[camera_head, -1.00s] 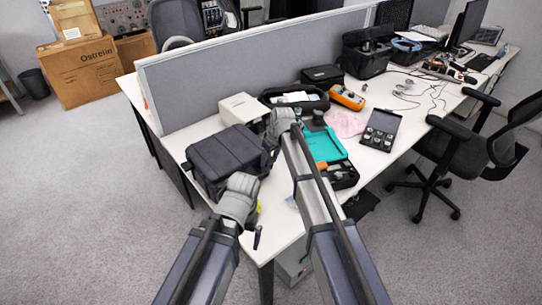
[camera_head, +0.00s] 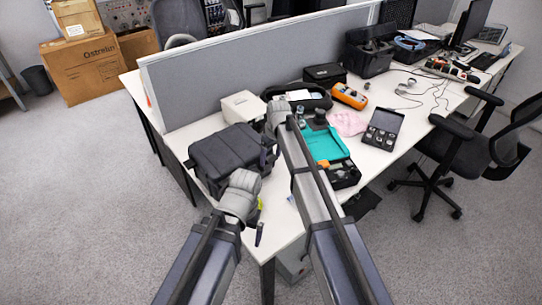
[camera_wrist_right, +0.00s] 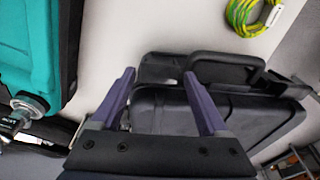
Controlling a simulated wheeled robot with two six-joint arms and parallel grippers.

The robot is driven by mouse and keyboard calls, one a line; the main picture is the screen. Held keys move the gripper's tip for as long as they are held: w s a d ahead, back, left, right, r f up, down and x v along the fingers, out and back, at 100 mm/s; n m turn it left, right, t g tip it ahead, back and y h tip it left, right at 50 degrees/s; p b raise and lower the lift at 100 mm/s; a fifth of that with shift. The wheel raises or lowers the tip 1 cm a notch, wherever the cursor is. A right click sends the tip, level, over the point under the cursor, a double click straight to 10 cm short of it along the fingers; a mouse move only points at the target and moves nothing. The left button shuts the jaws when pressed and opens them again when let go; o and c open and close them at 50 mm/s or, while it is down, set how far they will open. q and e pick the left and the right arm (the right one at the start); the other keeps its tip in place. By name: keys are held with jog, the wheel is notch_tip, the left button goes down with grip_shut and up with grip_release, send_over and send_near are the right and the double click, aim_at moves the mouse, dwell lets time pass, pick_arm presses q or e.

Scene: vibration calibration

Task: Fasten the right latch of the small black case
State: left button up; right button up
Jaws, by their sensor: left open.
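The small black case (camera_head: 228,152) sits lid down on the left end of the white table. In the right wrist view the case (camera_wrist_right: 225,118), with its black handle (camera_wrist_right: 228,68), lies beyond my fingers. My right gripper (camera_wrist_right: 160,74) is open, its two purple fingers spread, with part of the case between them in the picture. I cannot tell whether they touch it. In the head view my right gripper (camera_head: 272,140) is by the case's right side, its fingers mostly hidden. My left gripper (camera_head: 255,212) is open near the table's front edge, below the case. The right latch cannot be made out clearly.
A teal-lined open case (camera_head: 325,146) stands close right of my right arm; its teal part fills the upper left of the wrist view. A white box (camera_head: 243,106) and a grey divider (camera_head: 220,80) stand behind. A yellow-green cable coil (camera_wrist_right: 250,15) lies beyond the case.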

aim_at(273, 161)
jog(key=shift+o, duration=0.5)
pick_arm(q)
jog(key=shift+r, duration=0.2)
pick_arm(e)
jog(key=shift+r, duration=0.15)
jog(key=r+p, duration=0.5)
jog(key=s+r+p, duration=0.1)
jog(key=r+p, duration=0.1)
jog(key=shift+d+r+p, duration=0.25)
jog(key=shift+d+p, duration=0.1)
jog(key=shift+p, duration=0.05)
pick_arm(q)
notch_tip(273, 161, up, 7)
jog(key=shift+r, duration=0.2)
